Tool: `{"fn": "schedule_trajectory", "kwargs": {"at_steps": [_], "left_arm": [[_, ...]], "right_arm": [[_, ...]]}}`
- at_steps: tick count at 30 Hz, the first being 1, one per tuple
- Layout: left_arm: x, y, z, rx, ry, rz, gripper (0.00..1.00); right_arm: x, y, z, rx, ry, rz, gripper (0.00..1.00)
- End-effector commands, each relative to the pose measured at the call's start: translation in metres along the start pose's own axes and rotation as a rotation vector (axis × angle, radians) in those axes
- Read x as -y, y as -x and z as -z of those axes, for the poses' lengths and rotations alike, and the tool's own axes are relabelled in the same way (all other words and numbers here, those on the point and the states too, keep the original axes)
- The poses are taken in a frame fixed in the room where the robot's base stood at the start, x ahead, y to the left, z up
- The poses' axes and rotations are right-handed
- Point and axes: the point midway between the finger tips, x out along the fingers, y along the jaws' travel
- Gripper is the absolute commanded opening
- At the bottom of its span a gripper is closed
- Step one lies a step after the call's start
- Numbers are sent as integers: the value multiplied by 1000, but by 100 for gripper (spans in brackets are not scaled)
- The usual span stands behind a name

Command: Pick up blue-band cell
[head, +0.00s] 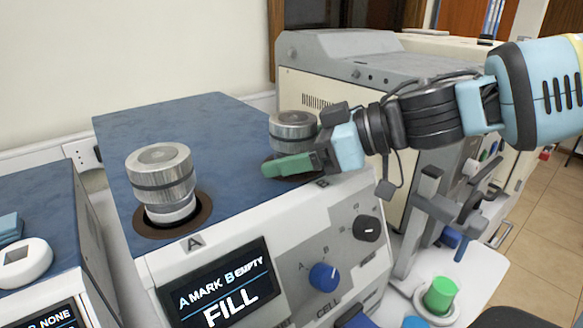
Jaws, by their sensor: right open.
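One silver metal cell (162,180) with a dark band stands upright in socket A of the blue-topped tester. A second silver cell (292,128) stands at socket B, its lower part hidden behind my right gripper. I cannot make out a blue band on either cell. My right gripper (290,164) is open, with a green finger pad in front of the cell at B. The far finger is mostly hidden, so I cannot tell whether the cell is between the fingers or whether they touch it. My left gripper is not in view.
The tester's display (222,290) reads "A MARK B EMPTY" and "FILL". A blue knob (323,277) is on its front. A beige machine (345,80) stands behind. A green-topped piece (440,295) stands at the lower right. A white ring-shaped piece (35,250) lies at the left.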

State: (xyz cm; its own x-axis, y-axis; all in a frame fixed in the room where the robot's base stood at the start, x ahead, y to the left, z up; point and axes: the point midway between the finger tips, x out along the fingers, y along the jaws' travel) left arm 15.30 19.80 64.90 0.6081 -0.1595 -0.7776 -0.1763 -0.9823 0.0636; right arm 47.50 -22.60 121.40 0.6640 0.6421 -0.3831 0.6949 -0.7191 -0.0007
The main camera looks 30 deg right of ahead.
Motion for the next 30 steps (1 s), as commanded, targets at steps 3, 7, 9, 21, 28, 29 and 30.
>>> {"fn": "schedule_trajectory", "kwargs": {"at_steps": [3, 7, 9, 21, 28, 29, 30], "left_arm": [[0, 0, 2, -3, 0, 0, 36], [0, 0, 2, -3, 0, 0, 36], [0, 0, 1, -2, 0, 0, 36], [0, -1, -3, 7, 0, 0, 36], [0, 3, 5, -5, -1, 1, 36], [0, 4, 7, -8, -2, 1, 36], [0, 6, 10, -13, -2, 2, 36]], "right_arm": [[0, 0, 1, 0, 1, -1, 77], [0, 1, 0, 0, 1, -1, 62], [0, 1, 0, 0, 1, -1, 52], [0, 1, 2, -2, 2, -2, 27], [0, 10, 23, -4, 9, -6, 26], [0, 13, 29, -4, 10, -6, 26], [0, 16, 36, -5, 11, -6, 26]]}}
